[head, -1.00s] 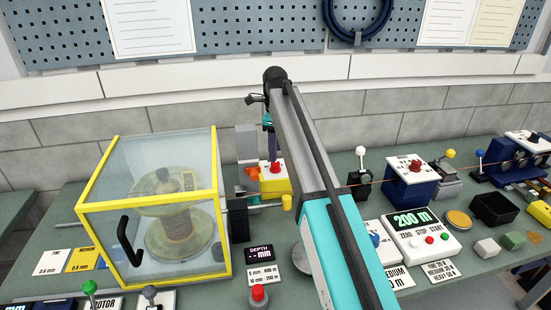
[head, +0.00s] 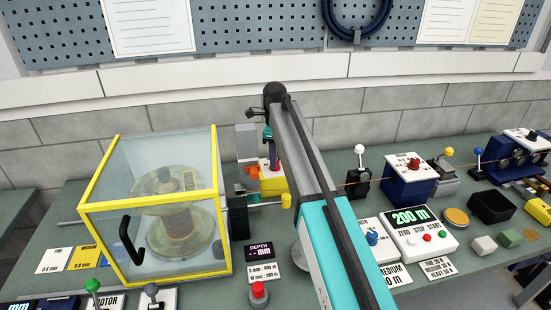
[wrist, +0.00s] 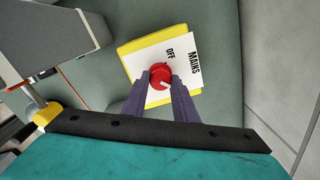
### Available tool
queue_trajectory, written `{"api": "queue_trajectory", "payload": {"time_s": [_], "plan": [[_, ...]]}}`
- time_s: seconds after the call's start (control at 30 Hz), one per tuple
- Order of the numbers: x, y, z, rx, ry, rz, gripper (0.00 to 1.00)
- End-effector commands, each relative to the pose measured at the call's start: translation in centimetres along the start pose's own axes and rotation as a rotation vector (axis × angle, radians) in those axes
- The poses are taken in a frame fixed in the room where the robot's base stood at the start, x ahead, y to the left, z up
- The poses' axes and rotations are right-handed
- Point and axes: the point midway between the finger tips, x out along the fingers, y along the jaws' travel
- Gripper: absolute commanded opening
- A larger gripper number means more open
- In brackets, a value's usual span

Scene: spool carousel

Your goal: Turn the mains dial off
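The mains dial (wrist: 160,77) is a round red knob with a pale pointer mark, on a white plate (wrist: 150,58) lettered MAINS and OFF. The pointer faces the lower right of the wrist view, away from the word OFF. The plate tops a yellow box, also seen in the head view (head: 272,186) at the back of the bench. My gripper (wrist: 160,80) has its two purple fingers on either side of the dial, very close to its edges. I cannot tell whether they press on it. The right finger hides part of the plate.
A yellow-framed clear guard (head: 217,215) around a spool stands left of the mains box. A grey block (head: 246,142) is behind it. A white-knobbed lever (head: 360,150) and a blue box with a red knob (head: 408,180) stand to the right.

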Motion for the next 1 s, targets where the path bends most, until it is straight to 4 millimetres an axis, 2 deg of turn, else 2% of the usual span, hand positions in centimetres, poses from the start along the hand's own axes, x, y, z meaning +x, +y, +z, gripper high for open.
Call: {"api": "queue_trajectory", "payload": {"time_s": [0.03, 0.1, 0.13, 0.57, 1.0], "plan": [[-0.01, 0.01, 0.02, 0.0, 0.0, 0.0, 0.16], [-0.01, 0.01, 0.03, 0.0, 0.0, 0.0, 0.04], [-0.01, 0.03, -0.2, -0.001, 0.0, 0.0, 0.04], [-0.02, -0.01, 0.06, -0.067, 0.0, 0.0, 0.04], [-0.03, -0.07, 0.1, -0.365, -0.008, -0.001, 0.04]]}}
